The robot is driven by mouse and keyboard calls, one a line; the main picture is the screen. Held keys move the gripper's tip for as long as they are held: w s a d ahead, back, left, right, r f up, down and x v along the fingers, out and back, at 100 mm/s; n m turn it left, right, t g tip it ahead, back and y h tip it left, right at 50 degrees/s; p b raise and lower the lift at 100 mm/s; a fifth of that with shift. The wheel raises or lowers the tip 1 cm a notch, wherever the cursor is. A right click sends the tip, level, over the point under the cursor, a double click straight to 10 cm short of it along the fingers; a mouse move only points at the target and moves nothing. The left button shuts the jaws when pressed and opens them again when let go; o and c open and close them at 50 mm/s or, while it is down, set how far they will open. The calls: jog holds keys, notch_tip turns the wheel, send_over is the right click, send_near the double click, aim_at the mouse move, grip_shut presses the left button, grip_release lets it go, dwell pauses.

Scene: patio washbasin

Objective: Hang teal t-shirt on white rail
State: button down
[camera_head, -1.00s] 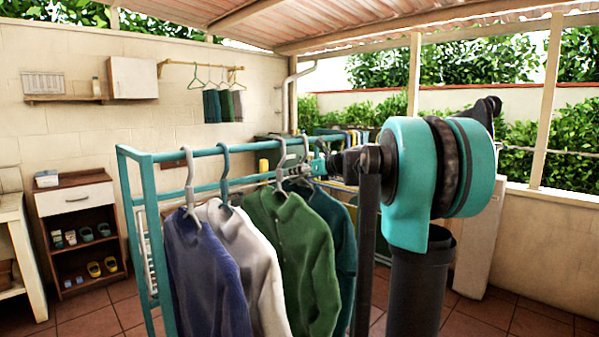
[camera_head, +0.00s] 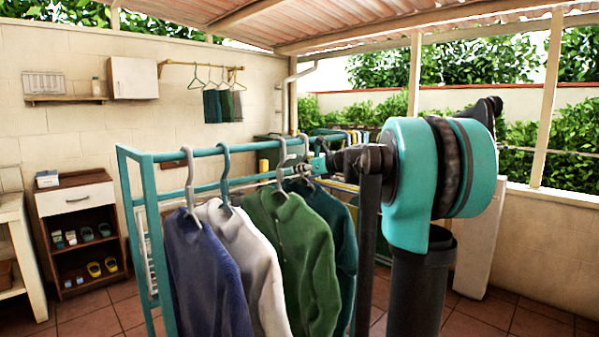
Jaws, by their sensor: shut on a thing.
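A dark teal shirt (camera_head: 345,235) hangs on a hanger at the right end of the row on a teal-framed rack (camera_head: 143,160). It is partly covered by the green shirt in front of it, and I cannot tell whether it is the teal t-shirt. My arm reaches left from its large teal joint to just behind the hangers, beside the dark teal shirt's hanger. I cannot make out a white rail clearly.
A blue-purple shirt (camera_head: 205,275), a white shirt (camera_head: 248,260) and a green shirt (camera_head: 295,255) hang close together on the rack. A wooden wall rail (camera_head: 200,65) holds hangers and cloths. A shoe cabinet (camera_head: 80,230) stands at the left. Tiled floor lies open between it and the rack.

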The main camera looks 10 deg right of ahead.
jog(key=shift+r, duration=1.3)
jog(key=v, duration=0.3)
jog(key=f+v, duration=0.1)
jog(key=v, duration=0.6)
jog(key=shift+s+d+f, duration=0.1)
jog(key=shift+s+f, duration=0.1)
jog(key=shift+f, duration=0.15)
